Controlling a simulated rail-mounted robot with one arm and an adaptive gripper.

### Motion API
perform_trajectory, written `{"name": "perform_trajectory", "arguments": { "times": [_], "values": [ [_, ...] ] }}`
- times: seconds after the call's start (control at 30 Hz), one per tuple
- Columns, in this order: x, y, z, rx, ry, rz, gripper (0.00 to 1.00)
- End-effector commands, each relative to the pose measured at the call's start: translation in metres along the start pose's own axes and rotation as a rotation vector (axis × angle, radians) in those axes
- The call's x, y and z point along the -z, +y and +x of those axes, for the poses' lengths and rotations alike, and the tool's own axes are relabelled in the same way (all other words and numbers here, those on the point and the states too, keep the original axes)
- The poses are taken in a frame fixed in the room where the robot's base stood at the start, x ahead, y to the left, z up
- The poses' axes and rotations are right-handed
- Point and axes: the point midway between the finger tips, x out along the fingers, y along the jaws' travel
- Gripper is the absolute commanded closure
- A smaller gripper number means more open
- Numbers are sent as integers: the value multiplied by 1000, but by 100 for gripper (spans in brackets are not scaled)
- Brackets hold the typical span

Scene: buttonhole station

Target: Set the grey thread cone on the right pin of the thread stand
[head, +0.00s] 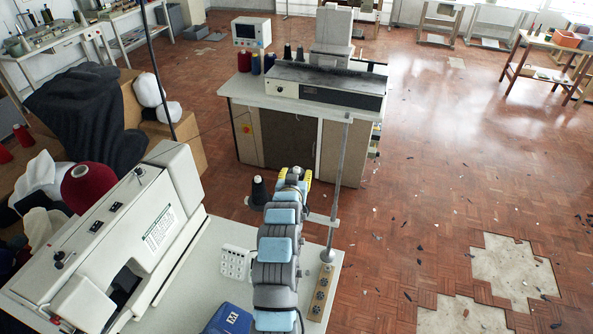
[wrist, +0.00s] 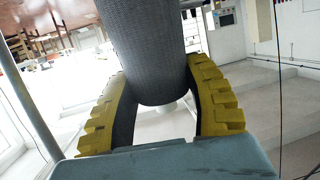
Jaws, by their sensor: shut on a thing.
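My gripper (head: 292,178) is at the far end of my arm, above the back of the white table. In the wrist view its yellow fingers (wrist: 166,110) are shut on the grey thread cone (wrist: 155,55), which looks dark and finely textured. In the head view the held cone is largely hidden by the gripper and arm. The thread stand's tall grey pole (head: 341,175) rises to the right of my gripper, with a short crossbar (head: 321,219) running behind my arm. The right pin is not clearly visible. A black cone (head: 259,191) stands upright just left of my gripper.
A white sewing machine (head: 135,230) stands left on the table (head: 215,235). A white button tray (head: 236,262), a blue box (head: 230,319) and a wooden strip with dark discs (head: 320,292) flank my arm. A cabinet bench (head: 300,140) stands beyond.

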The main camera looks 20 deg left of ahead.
Motion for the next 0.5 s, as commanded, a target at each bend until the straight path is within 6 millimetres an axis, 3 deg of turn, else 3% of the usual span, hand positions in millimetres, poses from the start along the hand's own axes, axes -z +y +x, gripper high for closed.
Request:
{"name": "perform_trajectory", "arguments": {
  "times": [0.5],
  "values": [
    [-31,0,10,0,3,0,89]
  ]
}}
